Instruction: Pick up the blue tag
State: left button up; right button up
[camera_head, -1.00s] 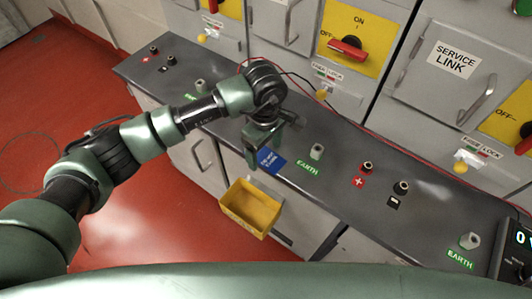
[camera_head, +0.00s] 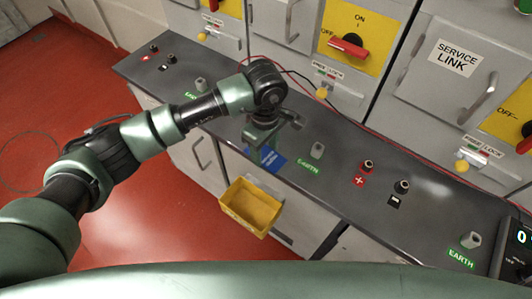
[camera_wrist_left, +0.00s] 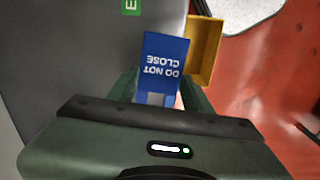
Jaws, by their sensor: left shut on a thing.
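The blue tag (camera_head: 276,160) is at the front edge of the grey bench top, partly hidden by my left gripper (camera_head: 262,152). In the left wrist view the tag (camera_wrist_left: 165,58) shows white "DO NOT CLOSE" lettering, upside down. Its near end lies between the two fingers of my left gripper (camera_wrist_left: 160,98), which is shut on it. I cannot tell whether the tag is clear of the bench. My right gripper is not in view.
A yellow bin (camera_head: 251,208) hangs on the bench front just below the tag. Earth posts (camera_head: 317,150) and red and black terminals (camera_head: 367,166) stand on the bench to the right. Grey cabinets with a red switch handle (camera_head: 348,48) rise behind, with cables along their foot.

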aim_at(265, 155)
pick_arm(q)
jog(key=shift+r, duration=0.35)
notch_tip(265, 155, up, 20)
jog(key=b, duration=0.4)
jog(key=shift+f, duration=0.25)
